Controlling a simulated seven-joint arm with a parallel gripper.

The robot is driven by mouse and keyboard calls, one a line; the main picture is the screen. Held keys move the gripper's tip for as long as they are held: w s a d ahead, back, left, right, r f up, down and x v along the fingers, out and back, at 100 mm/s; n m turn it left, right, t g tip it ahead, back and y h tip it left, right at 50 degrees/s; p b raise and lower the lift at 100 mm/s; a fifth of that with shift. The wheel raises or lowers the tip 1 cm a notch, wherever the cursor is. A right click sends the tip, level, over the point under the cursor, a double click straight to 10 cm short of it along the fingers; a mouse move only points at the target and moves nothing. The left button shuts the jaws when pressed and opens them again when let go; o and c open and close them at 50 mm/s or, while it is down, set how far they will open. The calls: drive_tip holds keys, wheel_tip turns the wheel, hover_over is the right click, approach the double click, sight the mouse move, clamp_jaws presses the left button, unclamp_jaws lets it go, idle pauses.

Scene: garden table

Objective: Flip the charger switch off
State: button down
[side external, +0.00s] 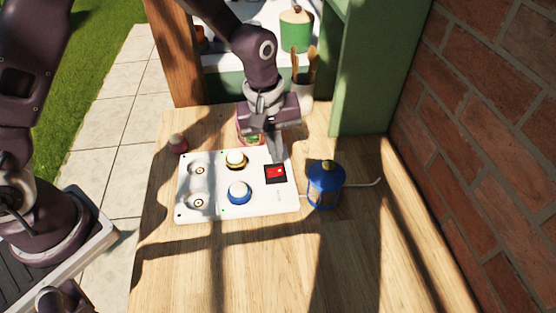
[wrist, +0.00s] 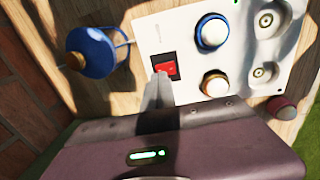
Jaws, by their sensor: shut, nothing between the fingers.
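The charger (side external: 257,203) is a white panel lying on the wooden table. Its red rocker switch (side external: 275,173) sits in a black frame at the panel's right side; it also shows in the wrist view (wrist: 167,69). The panel also carries a blue-ringed white button (side external: 238,191), a yellow-ringed white button (side external: 236,159) and two round sockets at its left. My gripper (side external: 278,158) is shut and empty. Its fingertips are at the edge of the switch nearest the back of the table; I cannot tell whether they touch it. In the wrist view the fingertips (wrist: 160,78) cover part of the switch's edge.
A blue lantern (side external: 325,187) stands close to the panel's right side. A green shelf (side external: 375,70) with a pot and utensils stands behind. The front of the table is clear.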

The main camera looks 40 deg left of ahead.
sight(271, 172)
drive_tip(key=shift+w+d+f, duration=0.1)
drive_tip(key=shift+f, duration=0.75)
drive_tip(key=shift+w+d+f, duration=0.1)
drive_tip(key=shift+f, duration=0.75)
drive_tip(key=shift+f, duration=0.1)
drive_tip(key=shift+d+f, duration=0.1)
drive_tip(key=shift+f, duration=0.25)
drive_tip(key=shift+s, duration=0.15)
drive_tip(key=shift+s+a, duration=0.5)
drive_tip(key=shift+a, duration=0.3)
wheel_tip(271, 172, up, 15)
drive_tip(key=shift+s+a+f, duration=0.2)
drive_tip(key=shift+s+a, duration=0.05)
